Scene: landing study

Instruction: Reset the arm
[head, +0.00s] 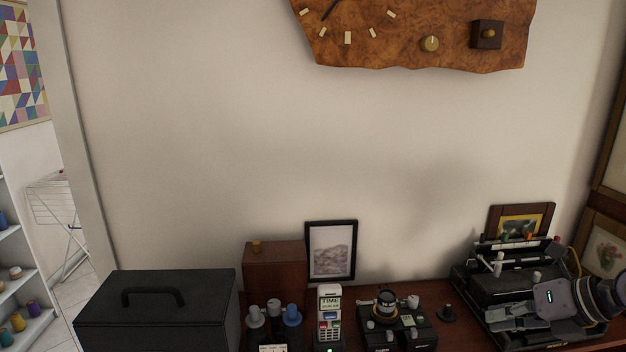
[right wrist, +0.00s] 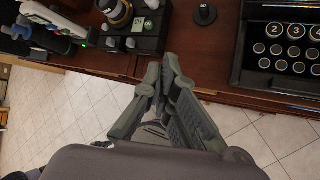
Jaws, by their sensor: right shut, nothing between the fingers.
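My right arm comes in from the right edge in the head view. Its gripper (head: 494,316) points left and shows in front of the black typewriter-like machine (head: 515,262). In the right wrist view the gripper's fingers (right wrist: 160,70) are together with nothing between them. They are in front of the wooden desk's edge, with tiled floor behind them. My left gripper is not in view.
The desk (right wrist: 205,62) holds a black device with a lens (head: 397,325), a payment terminal (head: 329,318), a small black knob (head: 447,313) and a framed picture (head: 331,250). A black box (head: 158,312) stands left. The wall above is clear below a wooden clock (head: 400,45).

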